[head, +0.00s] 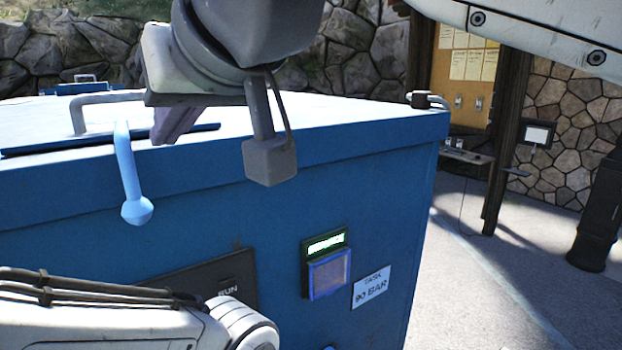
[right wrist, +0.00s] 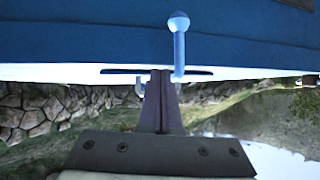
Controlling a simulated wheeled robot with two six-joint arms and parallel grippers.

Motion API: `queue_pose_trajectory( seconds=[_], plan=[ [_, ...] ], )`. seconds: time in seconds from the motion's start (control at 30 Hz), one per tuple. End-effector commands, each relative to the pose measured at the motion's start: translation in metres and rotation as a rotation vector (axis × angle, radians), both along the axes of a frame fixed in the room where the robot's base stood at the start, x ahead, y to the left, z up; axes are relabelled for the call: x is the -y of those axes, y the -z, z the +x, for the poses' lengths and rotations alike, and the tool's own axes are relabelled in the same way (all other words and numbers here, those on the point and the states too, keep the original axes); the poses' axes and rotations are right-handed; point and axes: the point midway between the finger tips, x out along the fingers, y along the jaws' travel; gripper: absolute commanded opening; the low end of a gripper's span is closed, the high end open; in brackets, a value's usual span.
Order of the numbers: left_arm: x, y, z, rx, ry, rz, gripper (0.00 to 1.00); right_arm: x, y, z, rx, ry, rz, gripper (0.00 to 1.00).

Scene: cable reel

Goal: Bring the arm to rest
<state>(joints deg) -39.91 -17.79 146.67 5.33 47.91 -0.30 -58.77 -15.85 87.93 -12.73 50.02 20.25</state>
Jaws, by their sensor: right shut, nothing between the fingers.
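My right gripper (head: 178,122) hangs from its wrist at the top of the head view, over the front edge of the blue cabinet (head: 340,165). Its two fingers are together with nothing between them; the closed fingers also show in the right wrist view (right wrist: 158,103). A light-blue lever with a ball end (head: 129,175) hangs at the cabinet's front edge, beside the fingers. In the right wrist view the lever (right wrist: 179,48) appears just right of the fingertips; I cannot tell whether they touch. My left arm shows at the lower left, but its gripper is out of view.
The cabinet front has a lit display (head: 326,243), a label reading 90 BAR (head: 371,286) and a dark RUN panel (head: 222,280). A grey handle (head: 100,98) stands on top. A notice board (head: 465,75) and stone wall are behind. Open paving lies right of the cabinet.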

Motion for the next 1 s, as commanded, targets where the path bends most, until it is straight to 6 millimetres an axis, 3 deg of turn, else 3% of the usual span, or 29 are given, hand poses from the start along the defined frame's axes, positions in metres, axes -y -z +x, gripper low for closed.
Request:
queue_pose_trajectory(
  seconds=[0.17,0.33,0.53,0.7,0.83,1.0],
  plan=[
    [0.000,0.000,0.000,-0.001,0.000,0.001,0.00,0.012,0.051,0.037,-0.043,0.070,-0.079,0.00],
    [0.000,0.000,0.000,-0.001,0.000,0.001,0.00,0.041,0.118,0.078,-0.111,0.160,-0.169,0.00],
    [0.000,0.000,0.000,-0.001,0.000,0.001,0.00,0.122,0.234,0.121,-0.265,0.325,-0.291,0.00],
    [0.000,0.000,0.000,-0.001,0.000,0.001,0.00,0.200,0.321,0.121,-0.415,0.458,-0.353,0.00],
    [0.000,0.000,0.000,-0.001,0.000,0.001,0.00,0.240,0.362,0.107,-0.498,0.526,-0.373,0.00],
    [0.000,0.000,0.000,-0.001,0.000,0.001,0.00,0.276,0.399,0.085,-0.584,0.593,-0.384,0.00]
  ],
)
